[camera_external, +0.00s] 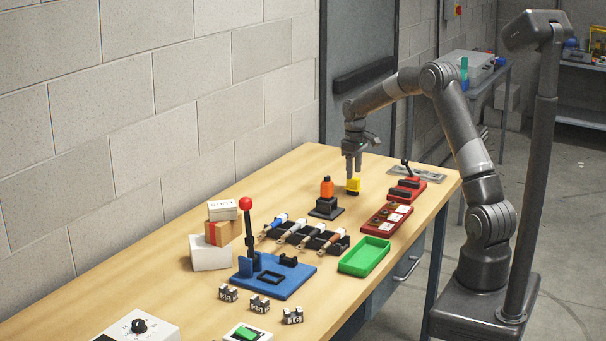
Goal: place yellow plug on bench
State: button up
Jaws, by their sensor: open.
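The yellow plug (353,186) is a small yellow block at the far part of the wooden bench (150,278). It appears to rest on the bench top. My gripper (353,171) points down directly above the plug, with its fingertips at or just over the plug's top. The gripper is open. Whether the fingers touch the plug is too small to tell.
An orange-topped black holder (327,198) stands close to the left of the plug. A red fixture (407,190) is to its right, with a red tray (386,219) and a green tray (365,257) nearer. A blue press with a red knob (272,277) stands further forward.

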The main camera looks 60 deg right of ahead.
notch_tip(320, 180, up, 5)
jog(key=shift+r, duration=0.2)
jog(key=shift+a+r, duration=0.15)
jog(key=shift+r, duration=0.2)
jog(key=s+a+r+t+h, duration=0.1)
jog(key=s+a+r, duration=0.5)
jog(key=a, duration=0.3)
jog(key=s+a+r+t, duration=0.2)
jog(key=s+a+r, duration=0.45)
jog(key=a, duration=0.25)
jog(key=s+a+t, duration=0.1)
jog(key=s+a, duration=0.4)
jog(key=s, duration=0.4)
jog(key=s+a+f+t+y, duration=0.1)
jog(key=s+a, duration=0.4)
jog(key=s, duration=0.4)
jog(key=shift+a+t, duration=0.25)
jog(key=shift+t, duration=0.05)
jog(key=shift+s+a+f, duration=0.1)
jog(key=shift+s+f, duration=0.15)
jog(key=shift+f, duration=0.05)
jog(key=shift+c, duration=0.3)
jog(key=shift+w, duration=0.1)
